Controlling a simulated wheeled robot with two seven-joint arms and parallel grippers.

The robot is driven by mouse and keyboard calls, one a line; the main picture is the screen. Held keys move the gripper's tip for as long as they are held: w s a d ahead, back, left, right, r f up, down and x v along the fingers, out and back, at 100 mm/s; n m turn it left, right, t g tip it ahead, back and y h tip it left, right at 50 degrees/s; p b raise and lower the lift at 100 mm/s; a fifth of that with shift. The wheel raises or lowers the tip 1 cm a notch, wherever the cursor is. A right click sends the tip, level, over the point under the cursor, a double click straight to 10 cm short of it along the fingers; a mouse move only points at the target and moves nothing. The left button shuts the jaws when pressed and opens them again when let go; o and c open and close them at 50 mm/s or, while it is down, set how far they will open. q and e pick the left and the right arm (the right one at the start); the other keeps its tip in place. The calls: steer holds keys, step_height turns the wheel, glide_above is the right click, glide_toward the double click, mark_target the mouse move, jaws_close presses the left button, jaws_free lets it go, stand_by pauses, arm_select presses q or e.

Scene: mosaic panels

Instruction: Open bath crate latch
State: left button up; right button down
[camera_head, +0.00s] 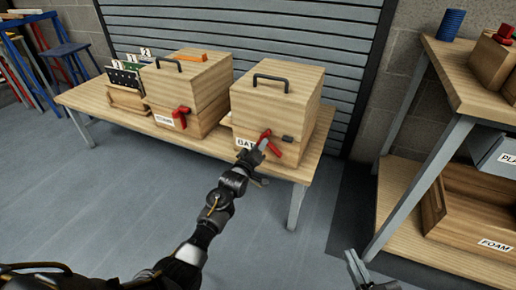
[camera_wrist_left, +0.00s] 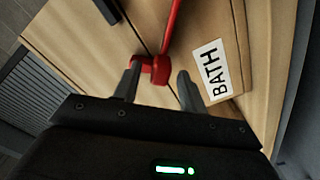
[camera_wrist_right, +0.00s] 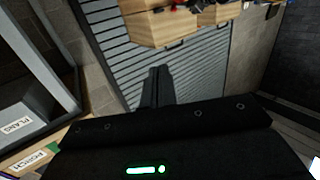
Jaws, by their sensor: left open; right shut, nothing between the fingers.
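The bath crate (camera_head: 270,100) is a wooden box with a black top handle and a white BATH label (camera_head: 247,143) on its front. Its red latch (camera_head: 271,143) is on the front, beside the label. My left gripper (camera_head: 262,147) is at the latch. In the left wrist view the red latch (camera_wrist_left: 155,68) lies between the two open fingertips, near the left one; I cannot tell whether they touch it. The BATH label (camera_wrist_left: 212,72) shows right of the fingers there. My right gripper (camera_head: 358,270) is low at the bottom right of the head view, shut and empty, away from the crate.
A second crate (camera_head: 187,85) with a red latch stands left of the bath crate on the wooden table (camera_head: 145,122). A card bin (camera_head: 127,95) stands further left. A shelf (camera_head: 450,80) with FOAM and other bins is at right. Open floor (camera_head: 120,200) lies in front.

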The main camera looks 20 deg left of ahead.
arm_select(q)
steer(key=shift+s, duration=0.1)
steer(key=s+a+p, duration=0.1)
steer(key=s+p, duration=0.1)
steer(key=s, duration=0.8)
steer(key=shift+s+a+p, duration=0.25)
steer(key=shift+a+p, duration=0.05)
steer(key=shift+p, duration=0.05)
arm_select(e)
steer(key=s+d+f+m+g+h, duration=0.1)
steer(key=d+f+g+h, duration=0.3)
steer(key=f, duration=0.4)
steer(key=shift+s+d+f+m+g+h, duration=0.35)
steer(key=shift+s+d+g, duration=0.35)
steer(key=shift+d, duration=0.45)
steer(key=shift+w+r, duration=0.1)
